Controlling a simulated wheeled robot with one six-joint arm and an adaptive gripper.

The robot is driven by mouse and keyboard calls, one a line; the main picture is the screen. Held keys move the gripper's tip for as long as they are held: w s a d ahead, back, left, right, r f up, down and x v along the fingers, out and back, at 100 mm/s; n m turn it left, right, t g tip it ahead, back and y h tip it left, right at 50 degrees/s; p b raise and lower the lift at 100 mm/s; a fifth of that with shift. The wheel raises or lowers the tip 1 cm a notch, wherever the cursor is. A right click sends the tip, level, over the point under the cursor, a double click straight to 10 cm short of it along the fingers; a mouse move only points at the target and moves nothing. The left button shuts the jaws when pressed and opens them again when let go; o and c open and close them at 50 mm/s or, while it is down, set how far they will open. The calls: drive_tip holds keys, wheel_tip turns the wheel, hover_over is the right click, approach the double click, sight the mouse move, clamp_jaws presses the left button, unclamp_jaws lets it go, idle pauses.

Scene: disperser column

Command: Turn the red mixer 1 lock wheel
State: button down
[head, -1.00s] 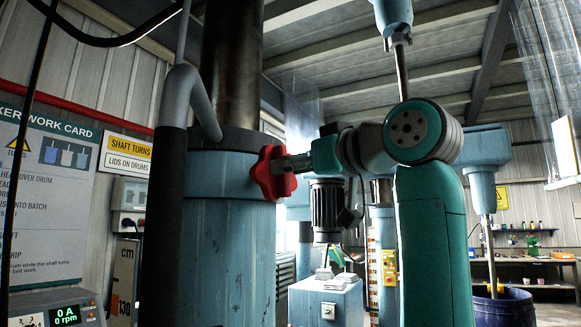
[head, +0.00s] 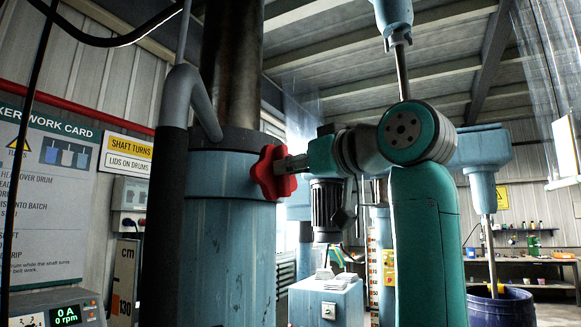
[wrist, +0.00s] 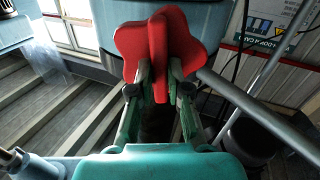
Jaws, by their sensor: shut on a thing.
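The red lock wheel (head: 268,173) is a lobed hand knob on the right side of the blue mixer column (head: 230,240). In the wrist view the wheel (wrist: 160,50) fills the top middle, with one lobe edge-on between the two fingers. My gripper (head: 290,164) reaches it from the right in the head view. In the wrist view my gripper (wrist: 158,85) is shut on the wheel, a finger on either side of it. The wheel's shaft into the column is hidden behind the wheel.
A grey pipe (head: 172,140) bends down beside the column at the left. A control box reading 0 A and 0 rpm (head: 60,312) sits at the lower left. A blue drum (head: 500,308) stands at the right. Another light blue box (head: 325,300) stands low behind my arm.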

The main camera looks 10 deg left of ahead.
drive_tip(key=shift+w+d+f+m, duration=0.1)
drive_tip(key=shift+f+m, duration=0.1)
drive_tip(key=shift+m, duration=4.95)
drive_tip(key=shift+f+m, duration=0.15)
drive_tip(key=shift+m, duration=4.95)
drive_tip(key=shift+w+d+f+m, duration=0.1)
drive_tip(key=shift+f+m, duration=0.1)
drive_tip(key=shift+m, duration=4.95)
drive_tip(key=c, duration=1.1)
unclamp_jaws()
drive_tip(key=shift+s, duration=0.1)
